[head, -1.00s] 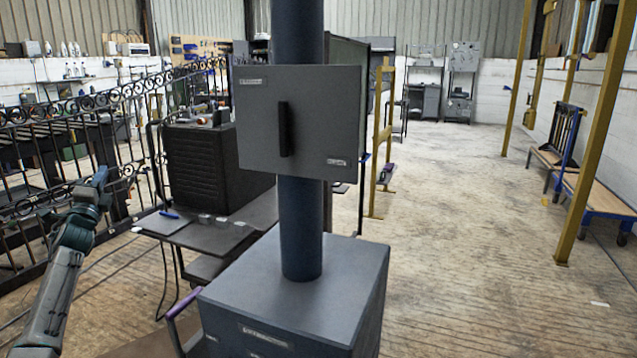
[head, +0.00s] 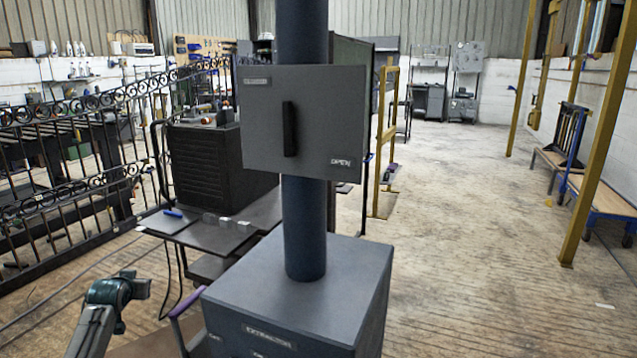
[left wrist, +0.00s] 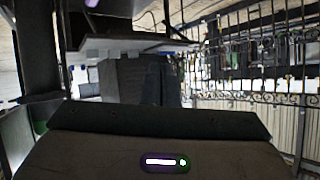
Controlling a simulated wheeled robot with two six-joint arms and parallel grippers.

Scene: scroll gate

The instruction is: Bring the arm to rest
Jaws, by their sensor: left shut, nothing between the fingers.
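My left arm comes in at the lower left of the head view, with its teal wrist low and bent to the right. My left gripper (head: 142,288) is shut and empty at the end of it, in open air left of the dark box base. It touches nothing that I can see. In the left wrist view, a dark body (left wrist: 160,122) with a small lit bar fills the bottom. My right arm and gripper are in neither view.
A grey panel (head: 262,120) with a black upright handle and an "OPEN" label is on a dark post (head: 304,235) above a box base (head: 300,290). A dark cart (head: 205,165) and bench stand behind, an iron fence (head: 70,170) at left. Floor is free at right.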

